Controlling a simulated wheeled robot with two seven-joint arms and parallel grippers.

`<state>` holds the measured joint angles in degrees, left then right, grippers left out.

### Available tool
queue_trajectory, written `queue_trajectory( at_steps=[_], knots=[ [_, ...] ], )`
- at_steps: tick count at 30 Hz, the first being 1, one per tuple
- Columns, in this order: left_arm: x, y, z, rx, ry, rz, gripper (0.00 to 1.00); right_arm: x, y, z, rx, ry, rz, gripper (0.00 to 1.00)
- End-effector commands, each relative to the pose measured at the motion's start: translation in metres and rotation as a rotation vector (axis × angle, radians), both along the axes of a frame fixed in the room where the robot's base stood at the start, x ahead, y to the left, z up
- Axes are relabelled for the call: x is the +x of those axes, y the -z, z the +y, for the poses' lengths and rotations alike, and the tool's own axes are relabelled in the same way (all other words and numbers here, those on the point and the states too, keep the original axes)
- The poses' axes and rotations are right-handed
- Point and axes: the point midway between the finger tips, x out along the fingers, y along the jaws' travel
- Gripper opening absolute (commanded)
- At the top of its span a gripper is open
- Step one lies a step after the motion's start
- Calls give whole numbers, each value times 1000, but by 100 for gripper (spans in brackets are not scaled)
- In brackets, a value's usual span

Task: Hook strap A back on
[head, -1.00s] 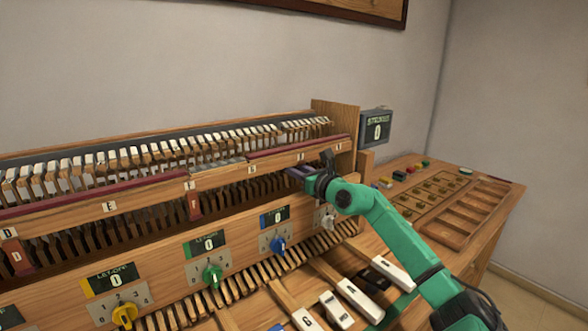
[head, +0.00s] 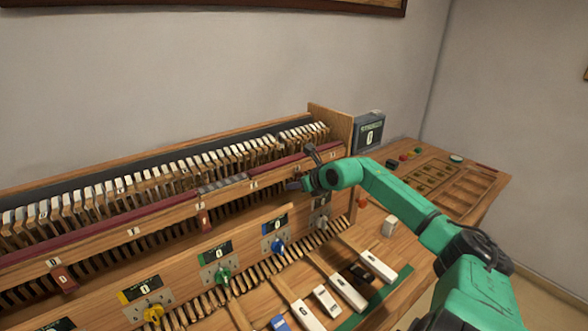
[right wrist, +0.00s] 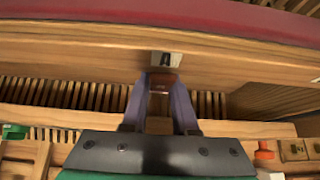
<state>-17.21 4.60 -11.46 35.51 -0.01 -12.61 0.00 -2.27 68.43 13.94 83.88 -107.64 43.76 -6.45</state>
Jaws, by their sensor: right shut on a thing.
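My right gripper (head: 297,186) reaches the wooden rail (head: 228,193) from the right, just under its upper edge. In the right wrist view its two purple fingers (right wrist: 160,100) are shut on strap A (right wrist: 165,84), a small reddish-brown tab. The strap is right below a metal plate lettered A (right wrist: 166,62) on the rail's face. I cannot tell whether the strap is hooked to the rail. In the head view the strap is hidden by the gripper. My left gripper is out of view.
Similar red straps hang from the rail at the middle (head: 204,221) and far left (head: 64,279). Below is a panel with coloured knobs, one of them green (head: 223,274). Loose keys (head: 347,293) lie in front. A small display box (head: 369,134) stands right of the end post.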

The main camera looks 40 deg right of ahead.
Motion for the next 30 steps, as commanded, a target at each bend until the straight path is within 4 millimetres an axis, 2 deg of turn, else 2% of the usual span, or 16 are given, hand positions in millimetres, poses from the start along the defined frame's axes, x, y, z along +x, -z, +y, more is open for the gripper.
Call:
queue_trajectory(
  at_steps=[1, 12, 29, 30],
  knots=[
    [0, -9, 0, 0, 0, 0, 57, -1, -7, -1, 0, 1, 29, 0],
    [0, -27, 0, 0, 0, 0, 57, -9, -3, 0, 26, 2, 220, 0],
    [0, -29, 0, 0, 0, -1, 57, -11, 1, 1, 29, 0, 262, 0],
    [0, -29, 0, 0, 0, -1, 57, -11, 1, 1, 29, 0, 262, 31]
  ],
)
